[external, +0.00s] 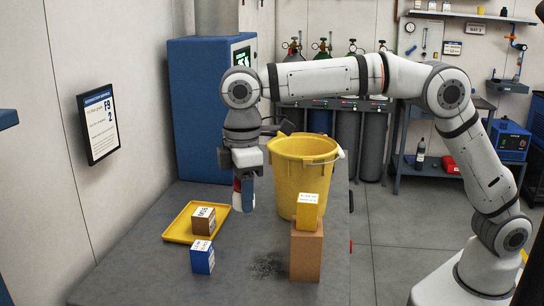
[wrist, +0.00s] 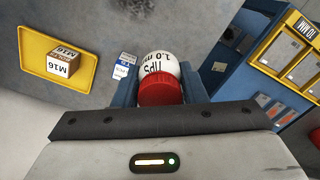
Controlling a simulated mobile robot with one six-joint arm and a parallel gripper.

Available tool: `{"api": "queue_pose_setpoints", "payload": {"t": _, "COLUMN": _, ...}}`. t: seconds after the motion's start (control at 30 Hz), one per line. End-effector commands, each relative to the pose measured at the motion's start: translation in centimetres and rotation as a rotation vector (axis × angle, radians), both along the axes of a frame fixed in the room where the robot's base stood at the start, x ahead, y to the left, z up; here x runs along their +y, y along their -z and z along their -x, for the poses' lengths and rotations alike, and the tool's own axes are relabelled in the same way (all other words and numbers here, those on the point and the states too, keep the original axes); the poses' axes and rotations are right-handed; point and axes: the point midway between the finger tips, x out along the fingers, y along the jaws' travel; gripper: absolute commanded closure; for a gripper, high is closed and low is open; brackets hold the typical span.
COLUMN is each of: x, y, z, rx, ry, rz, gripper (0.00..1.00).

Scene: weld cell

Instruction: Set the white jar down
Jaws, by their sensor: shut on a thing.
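The white jar (wrist: 158,62) has a red lid and a label reading TIPS 1.0 mm. In the wrist view it sits between the two blue fingers of my gripper (wrist: 160,90), which is shut on it, with the red lid nearest the camera. In the external view my gripper (external: 244,192) points down over the grey table (external: 150,265), left of the yellow bucket. I cannot tell how far the jar's bottom is from the table.
A yellow bucket (external: 290,180) stands close on the right. A yellow box (external: 307,212) sits on a cardboard box (external: 306,252) in front of it. A yellow tray (external: 178,232) holds a brown M16 box (external: 203,221). A blue box (external: 202,258) stands nearby. A blue cabinet (external: 197,110) is behind.

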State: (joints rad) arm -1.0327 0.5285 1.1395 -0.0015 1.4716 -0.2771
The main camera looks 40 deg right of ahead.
Motion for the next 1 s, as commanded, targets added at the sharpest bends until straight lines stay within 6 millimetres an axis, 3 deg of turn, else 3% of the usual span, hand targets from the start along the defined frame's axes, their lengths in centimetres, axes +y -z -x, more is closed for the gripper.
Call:
{"api": "queue_pose_setpoints", "payload": {"t": 0.1, "x": -0.1, "y": 4.5, "z": 0.1, "rx": 0.004, "ry": 0.000, "rz": 0.008, "gripper": 0.86}}
{"api": "queue_pose_setpoints", "payload": {"t": 0.3, "x": -0.1, "y": 9.6, "z": 0.0, "rx": 0.002, "ry": 0.000, "rz": 0.005, "gripper": 0.86}}
{"api": "queue_pose_setpoints", "payload": {"t": 0.63, "x": -0.1, "y": 15.4, "z": 0.0, "rx": 0.002, "ry": 0.000, "rz": 0.005, "gripper": 0.86}}
{"api": "queue_pose_setpoints", "payload": {"t": 1.0, "x": -0.1, "y": 19.3, "z": 0.0, "rx": 0.002, "ry": 0.000, "rz": 0.004, "gripper": 0.86}}
